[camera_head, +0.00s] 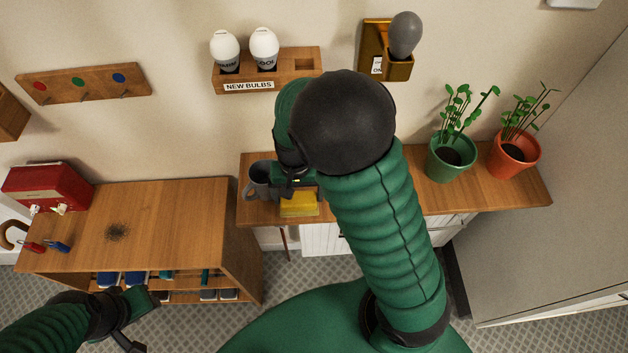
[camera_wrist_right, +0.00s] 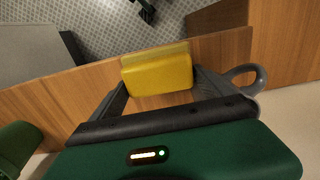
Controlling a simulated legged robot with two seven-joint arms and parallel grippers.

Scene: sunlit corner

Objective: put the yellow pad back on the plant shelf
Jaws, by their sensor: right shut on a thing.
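The yellow pad (camera_head: 299,207) is at the front edge of the wooden plant shelf (camera_head: 522,192), beside the grey mug (camera_head: 259,178). My right gripper (camera_head: 298,192) points down and is shut on the pad. In the right wrist view the pad (camera_wrist_right: 158,72) sits between the fingers of this gripper (camera_wrist_right: 158,84), over the shelf (camera_wrist_right: 55,98) and near its edge. I cannot tell whether the pad touches the shelf. My left gripper (camera_head: 146,322) is open and empty at the lower left, in front of the low cabinet.
A green pot (camera_head: 450,168) and an orange pot (camera_head: 510,165) with plants stand on the shelf's right part. A bulb rack (camera_head: 296,84) and a lamp holder (camera_head: 399,72) are on the wall above. The low wooden cabinet (camera_head: 170,215) stands left of the shelf.

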